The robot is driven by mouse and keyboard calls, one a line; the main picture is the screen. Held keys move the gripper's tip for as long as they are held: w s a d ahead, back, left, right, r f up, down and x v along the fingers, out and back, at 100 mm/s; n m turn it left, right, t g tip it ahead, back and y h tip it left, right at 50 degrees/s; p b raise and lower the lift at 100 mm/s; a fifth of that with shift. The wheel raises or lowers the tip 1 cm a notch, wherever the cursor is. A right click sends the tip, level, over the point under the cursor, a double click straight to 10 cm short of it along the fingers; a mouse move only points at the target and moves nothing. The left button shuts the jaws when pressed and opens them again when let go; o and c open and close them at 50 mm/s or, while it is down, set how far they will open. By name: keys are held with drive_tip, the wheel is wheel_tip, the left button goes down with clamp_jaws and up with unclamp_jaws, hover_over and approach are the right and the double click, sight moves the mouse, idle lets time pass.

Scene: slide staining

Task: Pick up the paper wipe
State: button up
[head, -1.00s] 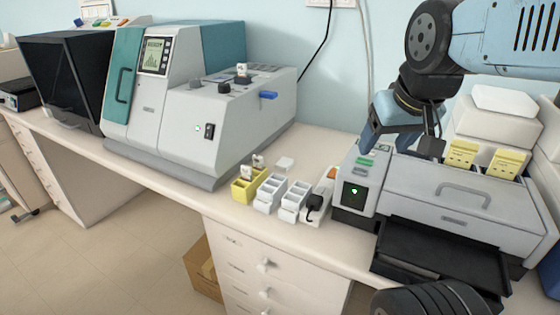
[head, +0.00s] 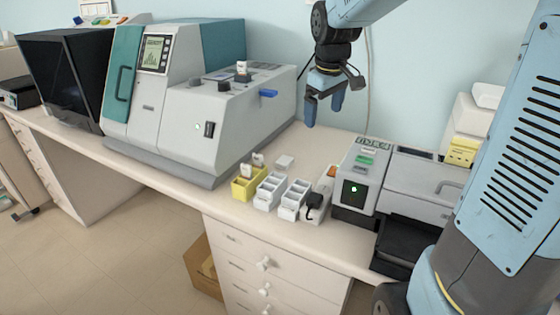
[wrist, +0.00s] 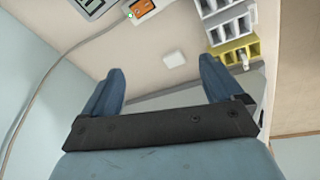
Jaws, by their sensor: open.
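The paper wipe (head: 285,162) looks like a small flat white square lying on the bench behind the white racks. It also shows in the wrist view (wrist: 174,58), just beyond the gap between my fingers. My gripper (head: 324,106) is open and empty, pointing down. It is in the air above the back of the bench, to the right of the wipe and apart from it. In the wrist view both blue fingers of my gripper (wrist: 162,72) are spread wide, with nothing between them. The wipe is fully visible.
A yellow rack (head: 242,189) and two white racks (head: 268,201) stand in front of the wipe. A large grey and teal machine (head: 165,120) is to the left. A grey device (head: 358,185) with a green light is to the right. Bare bench lies around the wipe.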

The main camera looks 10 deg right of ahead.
drive_tip(key=w+a+f+n+g+y, duration=0.15)
drive_tip(key=w+a+f+n, duration=0.3)
drive_tip(key=w+f, duration=0.55)
hover_over(285, 160)
drive_tip(key=d, duration=0.2)
drive_tip(key=shift+m, duration=0.25)
drive_tip(key=f, duration=0.7)
drive_tip(key=shift+s+a, duration=0.15)
drive_tip(key=shift+s, duration=0.15)
drive_tip(key=shift+w+a+f, duration=0.1)
drive_tip(key=shift+a+f, duration=0.15)
drive_tip(key=shift+f, duration=0.6)
drive_tip(key=shift+w+a+f, duration=0.15)
drive_tip(key=shift+a+f, duration=0.15)
drive_tip(key=shift+f, duration=0.55)
drive_tip(key=shift+w+a+f, duration=0.1)
drive_tip(key=shift+a+f, duration=0.15)
drive_tip(key=shift+f, duration=0.6)
drive_tip(key=shift+c, duration=0.4)
drive_tip(key=c, duration=1)
drive_tip(key=shift+r, duration=0.1)
drive_tip(key=shift+c, duration=0.2)
